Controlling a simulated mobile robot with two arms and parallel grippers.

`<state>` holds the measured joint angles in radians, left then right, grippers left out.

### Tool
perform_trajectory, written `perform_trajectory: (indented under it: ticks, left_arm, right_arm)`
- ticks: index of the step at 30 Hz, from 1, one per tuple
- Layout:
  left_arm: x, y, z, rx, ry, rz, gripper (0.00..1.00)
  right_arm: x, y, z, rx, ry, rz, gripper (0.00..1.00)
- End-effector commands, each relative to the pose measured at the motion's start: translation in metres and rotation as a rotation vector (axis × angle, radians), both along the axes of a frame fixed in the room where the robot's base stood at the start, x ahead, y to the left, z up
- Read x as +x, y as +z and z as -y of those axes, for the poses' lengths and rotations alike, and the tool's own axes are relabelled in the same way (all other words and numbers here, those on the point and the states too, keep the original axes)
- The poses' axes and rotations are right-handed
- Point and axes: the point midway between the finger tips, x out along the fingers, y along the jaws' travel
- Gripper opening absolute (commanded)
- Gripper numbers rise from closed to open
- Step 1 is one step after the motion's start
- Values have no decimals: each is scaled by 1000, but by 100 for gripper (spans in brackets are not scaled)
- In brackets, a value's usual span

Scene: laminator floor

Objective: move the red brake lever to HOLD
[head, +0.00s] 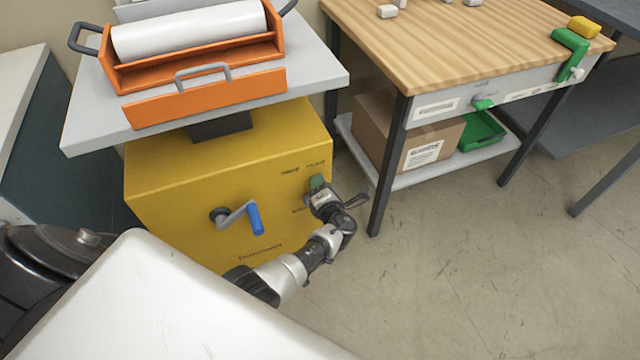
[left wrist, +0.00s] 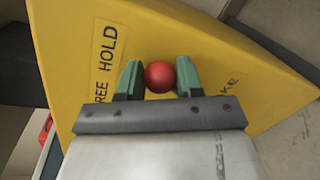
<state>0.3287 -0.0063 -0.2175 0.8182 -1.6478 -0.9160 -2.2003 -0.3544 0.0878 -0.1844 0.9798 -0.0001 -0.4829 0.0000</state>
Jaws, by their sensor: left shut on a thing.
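The red ball knob of the brake lever (left wrist: 160,76) sits between the green fingertips of my left gripper (left wrist: 161,78) in the left wrist view. The gripper is shut on it. The lever's shaft is hidden. A label with FREE and HOLD (left wrist: 105,62) is on the yellow face left of the knob, with HOLD higher in that view. The knob appears level with the gap between the two words. In the head view my left gripper (head: 318,186) is at the upper right of the yellow cabinet's front (head: 180,195) and hides the knob.
A crank with a blue handle (head: 254,218) sticks out of the cabinet left of my left gripper. An orange tray with a white roll (head: 190,32) is on top. A wooden bench (head: 450,45) stands to the right, with a cardboard box (head: 385,130) below. The floor at right is clear.

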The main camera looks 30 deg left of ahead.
Motion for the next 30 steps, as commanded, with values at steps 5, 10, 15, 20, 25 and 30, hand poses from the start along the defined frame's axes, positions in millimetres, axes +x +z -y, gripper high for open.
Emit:
perform_trajectory:
  ticks: [5, 10, 15, 20, 25, 30]
  left_arm:
    - [-4, -6, -2, 13, 6, -25, 0]
    - [-4, -7, -2, 12, 5, -25, 0]
    - [-4, -7, -2, 12, 4, -26, 44]
    - [-2, -4, -1, 10, 2, -19, 61]
    - [-1, -3, 0, 9, 0, -15, 61]
    - [-4, -1, 4, 8, -2, -14, 61]
  right_arm:
    - [-2, -1, 0, 0, 0, -2, 55]
    - [-2, -1, 0, -1, 1, -2, 55]
    - [-2, -1, 0, -1, 1, -2, 55]
    - [-2, -1, 0, -1, 1, -2, 55]
    - [-2, -1, 0, -1, 1, -2, 55]
    - [-2, 1, 0, 1, 1, 4, 55]
